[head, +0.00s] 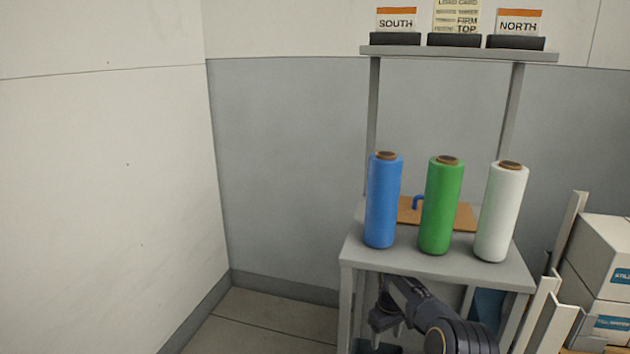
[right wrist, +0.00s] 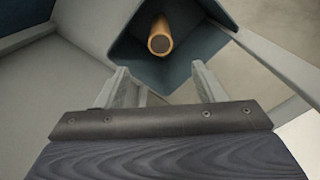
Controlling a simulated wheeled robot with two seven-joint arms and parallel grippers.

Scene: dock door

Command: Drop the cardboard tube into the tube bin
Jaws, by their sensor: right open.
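The brown cardboard tube (right wrist: 160,38) shows end-on in the right wrist view, within the outline of the dark blue tube bin (right wrist: 126,52). I cannot tell whether it rests on the bin's floor. My right gripper (right wrist: 162,78) is open, its two fingers apart with nothing between them, and the tube is beyond the fingertips. In the head view my right gripper (head: 387,322) is low, in front of the stand and below its top. A blue piece, perhaps the bin, shows under the stand at the right (head: 487,304). My left gripper is not in view.
A grey stand (head: 430,262) carries blue (head: 382,205), green (head: 441,208) and white (head: 501,215) film rolls. A brown board (head: 466,217) lies behind them. Signs stand on the shelf (head: 460,52) above. White boxes (head: 598,260) are at the right. The floor at the left is clear.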

